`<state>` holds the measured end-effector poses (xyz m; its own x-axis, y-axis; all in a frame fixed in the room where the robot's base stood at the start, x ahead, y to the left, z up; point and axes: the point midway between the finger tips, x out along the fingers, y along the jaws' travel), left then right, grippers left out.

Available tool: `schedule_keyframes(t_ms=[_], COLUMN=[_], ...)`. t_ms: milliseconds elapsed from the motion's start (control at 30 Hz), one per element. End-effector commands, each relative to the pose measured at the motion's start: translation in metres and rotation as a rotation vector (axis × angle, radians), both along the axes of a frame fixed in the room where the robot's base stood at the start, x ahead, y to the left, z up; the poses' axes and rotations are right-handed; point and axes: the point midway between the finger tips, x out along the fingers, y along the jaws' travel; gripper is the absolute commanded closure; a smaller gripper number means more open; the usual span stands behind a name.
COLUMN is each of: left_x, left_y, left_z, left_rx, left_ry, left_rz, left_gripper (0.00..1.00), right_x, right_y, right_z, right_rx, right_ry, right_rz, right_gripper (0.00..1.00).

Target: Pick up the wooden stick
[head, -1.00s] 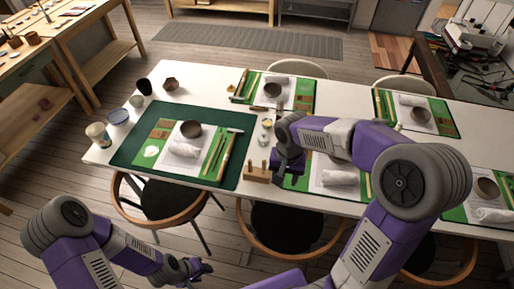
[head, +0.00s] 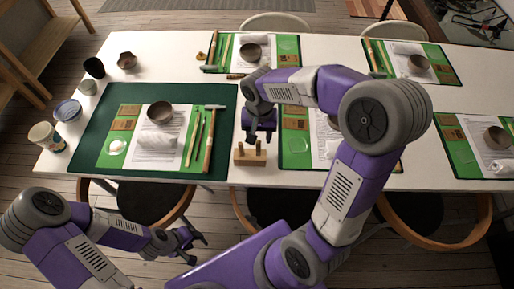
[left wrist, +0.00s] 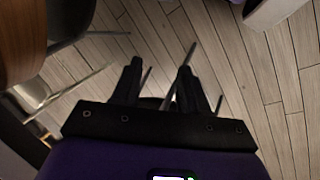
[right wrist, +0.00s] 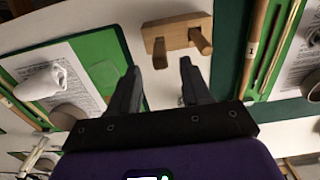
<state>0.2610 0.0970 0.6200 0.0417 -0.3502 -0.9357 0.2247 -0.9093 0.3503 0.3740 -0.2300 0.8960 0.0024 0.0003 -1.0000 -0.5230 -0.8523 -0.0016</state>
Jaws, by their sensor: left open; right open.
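Thin wooden sticks (head: 194,138) lie on the green mat of the near-left place setting, beside a longer wooden-handled tool (head: 210,140). I cannot tell which one is the task's stick. In the right wrist view a long wooden rod (right wrist: 257,45) and a thinner stick (right wrist: 281,45) lie on green at the right. My right gripper (head: 262,138) is open and empty above the table, close to a wooden block with pegs (head: 250,154) and right of the sticks. My left gripper (head: 196,240) is open and empty, low in front of the table; its wrist view shows only floor and chairs.
A bowl (head: 168,116), a rolled white cloth (head: 156,138) and a paper lie on the dark green mat (head: 95,150). Cups and a jar (head: 45,136) stand at the left edge. Chairs (head: 140,202) crowd the near side. Other settings fill the table's right.

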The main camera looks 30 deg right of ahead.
Motion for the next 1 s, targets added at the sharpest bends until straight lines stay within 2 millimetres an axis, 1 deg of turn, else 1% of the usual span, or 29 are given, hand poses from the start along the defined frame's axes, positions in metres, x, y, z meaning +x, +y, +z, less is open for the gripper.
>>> schedule_keyframes(t_ms=[33, 267, 400, 500, 733, 767, 1000], left_x=[0.000, 0.000, 0.000, 0.000, 0.000, 0.000, 0.000], left_y=[0.000, 0.000, 0.000, 0.000, 0.000, 0.000, 0.000], left_z=[-0.004, -0.014, -0.026, -0.030, -0.029, -0.029, -0.029], left_rx=[0.000, 0.000, 0.000, 0.000, 0.000, 0.000, 0.000], left_ry=[0.000, 0.000, 0.000, 0.000, 0.000, 0.000, 0.000], left_rz=[0.000, 0.000, 0.000, 0.000, 0.000, 0.000, 0.000], left_gripper=[0.56, 0.56, 0.56, 0.56, 0.56, 0.56, 0.56], right_x=[-0.001, -0.003, -0.006, -0.006, -0.005, -0.005, -0.005], right_y=[0.000, 0.002, 0.005, 0.005, 0.005, 0.005, 0.005], right_z=[-0.008, -0.030, -0.053, -0.064, -0.065, -0.065, -0.065], right_rx=[0.000, -0.001, 0.000, 0.001, 0.002, 0.002, 0.002], right_ry=[0.004, 0.004, 0.004, 0.004, 0.001, 0.001, 0.001], right_rz=[0.000, 0.002, 0.001, 0.001, 0.001, 0.001, 0.001], right_gripper=[0.52, 0.52, 0.52, 0.52, 0.52, 0.54, 0.90])
